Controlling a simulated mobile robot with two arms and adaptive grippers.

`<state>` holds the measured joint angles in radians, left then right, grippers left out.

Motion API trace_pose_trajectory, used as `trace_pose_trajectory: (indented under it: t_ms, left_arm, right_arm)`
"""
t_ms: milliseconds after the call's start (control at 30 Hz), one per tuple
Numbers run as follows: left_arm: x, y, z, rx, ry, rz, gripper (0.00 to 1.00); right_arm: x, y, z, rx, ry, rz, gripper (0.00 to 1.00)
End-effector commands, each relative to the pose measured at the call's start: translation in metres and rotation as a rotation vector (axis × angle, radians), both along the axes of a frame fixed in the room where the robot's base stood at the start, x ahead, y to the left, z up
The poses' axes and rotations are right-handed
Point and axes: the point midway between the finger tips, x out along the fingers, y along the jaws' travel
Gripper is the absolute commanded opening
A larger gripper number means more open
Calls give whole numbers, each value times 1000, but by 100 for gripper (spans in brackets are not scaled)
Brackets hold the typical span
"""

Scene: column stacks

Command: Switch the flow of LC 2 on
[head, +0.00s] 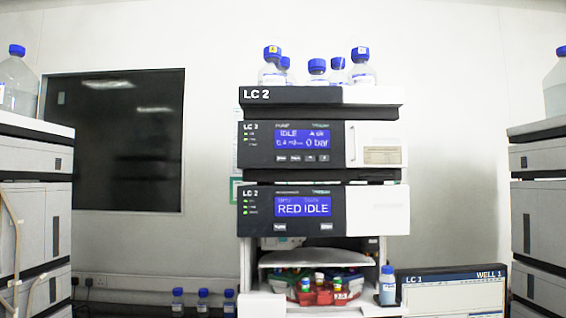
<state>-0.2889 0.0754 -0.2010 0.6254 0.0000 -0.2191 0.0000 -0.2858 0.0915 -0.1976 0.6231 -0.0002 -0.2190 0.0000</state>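The LC 2 column stack (320,96) stands in the middle of the head view, its front facing me. Its pump module (258,158) has a blue display (302,139) that reads IDLE and 0 bar, with small green lights at its left. A row of small buttons (301,158) sits under this display; their labels are too small to read. The module below (262,222) shows RED IDLE on its blue display (303,206), with two buttons (280,227) under it. Neither of my grippers is in view.
Blue-capped bottles (272,66) stand on top of the stack. An open bay below holds a tray of coloured-cap vials (318,290). Other stacks flank the view at left (35,155) and right (540,160).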

Motion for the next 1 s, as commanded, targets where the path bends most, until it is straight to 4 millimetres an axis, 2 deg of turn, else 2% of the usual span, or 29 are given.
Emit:
trace_pose_trajectory:
  t_ms: [333,467,633,800,1000]
  left_arm:
    - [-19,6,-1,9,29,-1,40]
    - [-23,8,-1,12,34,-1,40]
    - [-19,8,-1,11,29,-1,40]
    - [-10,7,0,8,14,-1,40]
    - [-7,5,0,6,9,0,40]
  right_arm:
    - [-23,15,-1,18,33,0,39]
    - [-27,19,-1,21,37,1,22]
    - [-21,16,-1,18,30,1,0]
    - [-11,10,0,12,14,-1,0]
    - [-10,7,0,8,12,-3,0]
